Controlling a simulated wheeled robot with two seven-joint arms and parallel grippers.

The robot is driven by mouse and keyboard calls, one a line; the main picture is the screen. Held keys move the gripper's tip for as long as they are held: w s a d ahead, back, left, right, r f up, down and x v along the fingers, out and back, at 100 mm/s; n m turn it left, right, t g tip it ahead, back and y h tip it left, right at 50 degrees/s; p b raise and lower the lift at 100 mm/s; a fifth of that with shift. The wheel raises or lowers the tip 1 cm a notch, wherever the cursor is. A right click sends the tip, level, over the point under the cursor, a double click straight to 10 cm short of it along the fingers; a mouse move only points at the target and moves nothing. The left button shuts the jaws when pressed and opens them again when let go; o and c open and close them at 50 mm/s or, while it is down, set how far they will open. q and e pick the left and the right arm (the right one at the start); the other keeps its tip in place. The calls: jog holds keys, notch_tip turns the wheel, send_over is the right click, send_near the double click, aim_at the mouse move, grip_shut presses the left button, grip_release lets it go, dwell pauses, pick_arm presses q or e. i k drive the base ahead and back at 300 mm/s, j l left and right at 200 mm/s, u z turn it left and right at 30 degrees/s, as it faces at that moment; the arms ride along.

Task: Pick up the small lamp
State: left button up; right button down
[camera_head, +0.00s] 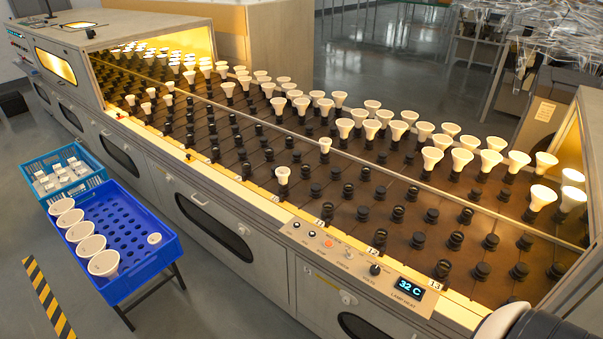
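A small white lamp (154,239) sits in the right part of the blue tray (150,268), apart from a row of larger white lamps (88,250) along the tray's left side. Two other small white lamps stand in sockets on the rack, one near the front edge (282,176) and one a little farther back (325,146). Neither of my grippers shows. A white and black part of my own arm is at the bottom right corner, with no fingers visible.
The long socket rack (340,212) holds many white lamps towards the back; many front sockets are empty. A control panel with a "32 C" display (409,288) is at its front. A light blue crate (62,172) of small white items stands behind the tray. Floor lies clear at left.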

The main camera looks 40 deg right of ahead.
aim_at(155, 239)
jog(key=i+j+z, duration=0.15)
jog(key=i+z, duration=0.2)
jog(key=i, duration=0.25)
jog(key=i+j+z, duration=0.35)
jog(key=i, duration=0.25)
jog(key=i+j+z, duration=0.4)
jog(key=i, duration=0.15)
